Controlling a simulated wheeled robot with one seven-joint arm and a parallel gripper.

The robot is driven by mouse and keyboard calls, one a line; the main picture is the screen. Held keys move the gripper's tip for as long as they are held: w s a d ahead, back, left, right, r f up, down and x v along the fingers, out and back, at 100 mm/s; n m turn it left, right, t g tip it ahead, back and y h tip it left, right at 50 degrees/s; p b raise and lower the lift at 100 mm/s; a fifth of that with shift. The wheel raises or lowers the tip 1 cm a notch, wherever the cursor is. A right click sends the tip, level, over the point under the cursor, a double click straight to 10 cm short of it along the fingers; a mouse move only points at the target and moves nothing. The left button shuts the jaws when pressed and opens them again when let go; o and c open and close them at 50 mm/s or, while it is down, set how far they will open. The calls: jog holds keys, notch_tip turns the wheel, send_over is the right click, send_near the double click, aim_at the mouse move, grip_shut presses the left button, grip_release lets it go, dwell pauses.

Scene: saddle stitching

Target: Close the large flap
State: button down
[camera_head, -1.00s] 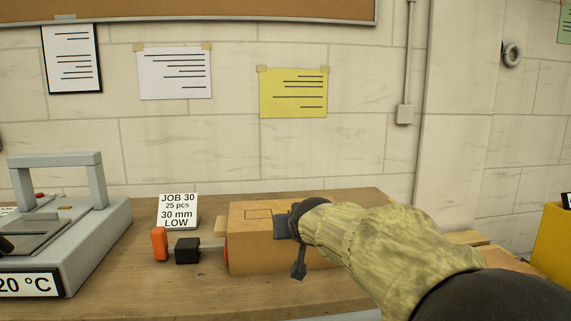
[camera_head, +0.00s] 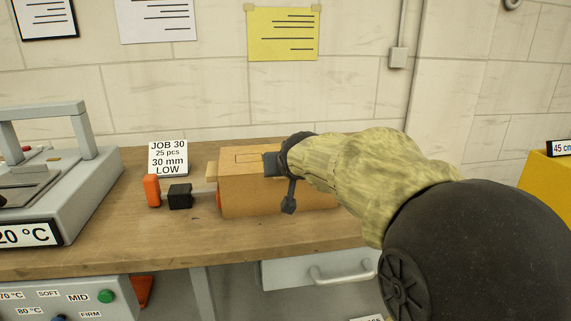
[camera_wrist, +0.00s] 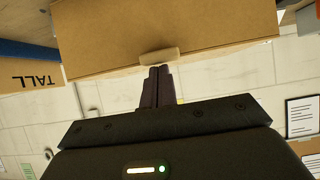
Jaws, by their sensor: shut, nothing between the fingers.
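A tan cardboard-coloured box (camera_head: 240,192) stands on the wooden bench, with a rectangular outline on its top. My gripper (camera_head: 270,163) is at the top of the box, and my sleeve-covered arm hides the box's right part. In the wrist view, the box (camera_wrist: 150,25) fills the upper middle, with a small pale tab (camera_wrist: 158,57) on its edge. My gripper's dark fingers (camera_wrist: 158,70) are together and empty, their tips right by the tab; I cannot tell if they touch it. I cannot tell which panel is the large flap.
On the bench (camera_head: 100,255), left of the box, are an orange block (camera_head: 152,190), a black block (camera_head: 180,196) and a job card (camera_head: 168,158). A grey heated machine (camera_head: 60,195) stands at far left. The wall is close behind. A yellow bin (camera_head: 548,185) is at right.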

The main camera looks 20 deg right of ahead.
notch_tip(320, 180, up, 4)
jog(key=p, duration=0.2)
jog(key=s+a+f+b, duration=0.1)
jog(key=s+f+b, duration=0.1)
jog(key=s, duration=0.7)
jog(key=shift+s+f, duration=0.4)
jog(key=shift+f, duration=0.35)
jog(key=shift+a+f, duration=0.1)
jog(key=s+a+f+g, duration=0.1)
jog(key=s+f+g, duration=0.25)
jog(key=f, duration=0.55)
jog(key=s+a+f+n+g+y, duration=0.1)
jog(key=s+f+g, duration=0.1)
jog(key=s+f, duration=0.45)
jog(key=s+a+f+g, duration=0.1)
jog(key=s+f+g, duration=0.2)
jog(key=f, duration=0.8)
notch_tip(320, 180, up, 31)
jog(key=p, duration=3.1)
jog(key=shift+s+g, duration=0.2)
jog(key=shift+g, duration=0.15)
jog(key=shift+d+f, duration=0.1)
